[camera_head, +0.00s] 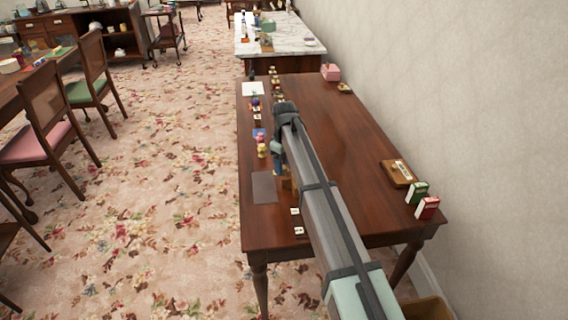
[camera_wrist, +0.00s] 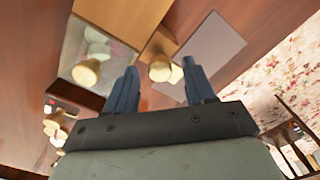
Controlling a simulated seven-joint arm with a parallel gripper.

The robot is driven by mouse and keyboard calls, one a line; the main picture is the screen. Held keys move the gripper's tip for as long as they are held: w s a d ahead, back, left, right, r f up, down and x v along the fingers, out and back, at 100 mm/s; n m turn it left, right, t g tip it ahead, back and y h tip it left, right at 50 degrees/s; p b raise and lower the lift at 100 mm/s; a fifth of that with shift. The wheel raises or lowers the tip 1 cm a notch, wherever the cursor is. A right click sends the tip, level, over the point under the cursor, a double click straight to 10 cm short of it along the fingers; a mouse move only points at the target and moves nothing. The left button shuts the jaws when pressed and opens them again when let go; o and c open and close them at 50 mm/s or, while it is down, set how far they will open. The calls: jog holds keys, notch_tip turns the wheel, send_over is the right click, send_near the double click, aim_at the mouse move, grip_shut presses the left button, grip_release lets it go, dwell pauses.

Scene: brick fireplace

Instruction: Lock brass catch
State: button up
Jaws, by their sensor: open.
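No brass catch can be made out for sure in either view. In the wrist view, my gripper (camera_wrist: 160,74) is open, its two dark fingers apart. A small pale yellow, rounded piece (camera_wrist: 160,69) shows between the fingertips; whether they touch it I cannot tell. Beside it is a light-brown wooden piece (camera_wrist: 172,14). To the left a similar pale knob-like piece (camera_wrist: 86,72) shows against a greyish, glassy-looking panel (camera_wrist: 75,45). In the head view, a light wooden piece (camera_head: 287,186) on the dark table (camera_head: 345,130) is mostly hidden by my arm.
A flat grey sheet (camera_head: 264,188) lies near the table's left edge, and small figures (camera_head: 262,150) stand behind it. Small white tiles (camera_head: 298,231) lie in front. A wooden box (camera_head: 398,172) and green and red packs (camera_head: 417,193) sit at right. The table's middle right is clear.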

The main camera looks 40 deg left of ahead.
grip_shut()
dwell(0.5)
jog(key=shift+m, duration=0.3)
jog(key=m, duration=0.3)
jog(key=shift+m, duration=0.3)
jog(key=m, duration=1.3)
jog(key=shift+m, duration=0.3)
